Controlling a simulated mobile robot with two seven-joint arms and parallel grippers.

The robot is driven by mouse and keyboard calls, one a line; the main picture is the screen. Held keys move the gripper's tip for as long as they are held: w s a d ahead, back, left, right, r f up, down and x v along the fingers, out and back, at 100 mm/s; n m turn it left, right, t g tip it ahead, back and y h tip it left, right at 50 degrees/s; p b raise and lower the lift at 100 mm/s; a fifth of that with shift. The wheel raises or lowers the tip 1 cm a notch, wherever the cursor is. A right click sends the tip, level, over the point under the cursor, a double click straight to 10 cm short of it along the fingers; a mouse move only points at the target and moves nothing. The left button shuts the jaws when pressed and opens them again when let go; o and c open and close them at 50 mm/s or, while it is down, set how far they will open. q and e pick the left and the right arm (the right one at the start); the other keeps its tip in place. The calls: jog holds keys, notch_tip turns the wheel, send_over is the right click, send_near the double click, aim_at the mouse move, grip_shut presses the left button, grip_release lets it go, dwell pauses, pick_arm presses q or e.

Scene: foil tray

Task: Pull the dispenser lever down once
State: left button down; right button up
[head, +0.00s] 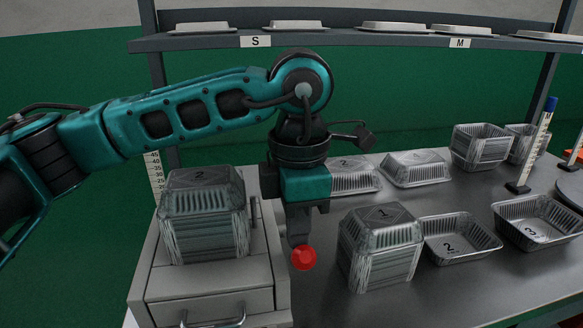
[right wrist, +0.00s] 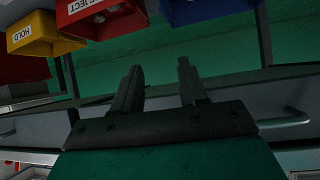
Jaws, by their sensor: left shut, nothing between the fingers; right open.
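The red lever knob (head: 303,257) shows in the head view at the right side of the grey dispenser (head: 208,284). A stack of foil trays marked 2 (head: 205,215) stands upside down on the dispenser. My left gripper (head: 299,240) is shut and empty, pointing down with its tips at the top of the red knob. I cannot tell whether they touch it. The lever's arm is largely hidden. My right gripper (right wrist: 160,82) is open and empty in the right wrist view, away from the dispenser.
A tray stack marked 1 (head: 380,250) stands close right of the knob. Open foil trays marked 2 (head: 460,240) and 3 (head: 538,222) lie farther right. A shelf (head: 370,42) runs across the back. Yellow (right wrist: 40,35) and red (right wrist: 100,18) bins show in the right wrist view.

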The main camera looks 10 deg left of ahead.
pick_arm(q)
jog(key=w+r, duration=0.1)
jog(key=w+a+r+p, duration=0.1)
jog(key=w+r+p, duration=0.1)
jog(key=w, duration=0.1)
jog(key=shift+a, duration=0.35)
jog(key=w+a+r+p, duration=0.2)
jog(key=w+r+p, duration=0.1)
jog(key=w, duration=0.3)
jog(key=shift+a+r+p, duration=0.25)
jog(key=shift+r+p, duration=0.1)
jog(key=shift+p, duration=0.4)
pick_arm(e)
jog(key=shift+s+d+r, duration=0.15)
jog(key=shift+d+r, duration=0.15)
jog(key=shift+r, duration=0.35)
jog(key=shift+s+d+r, duration=0.1)
jog(key=shift+d+r, duration=0.15)
jog(key=shift+r, duration=0.45)
jog(key=shift+s+d+r, duration=0.15)
jog(key=shift+d+r, duration=0.15)
jog(key=shift+r, duration=0.35)
pick_arm(q)
jog(key=shift+r, duration=0.1)
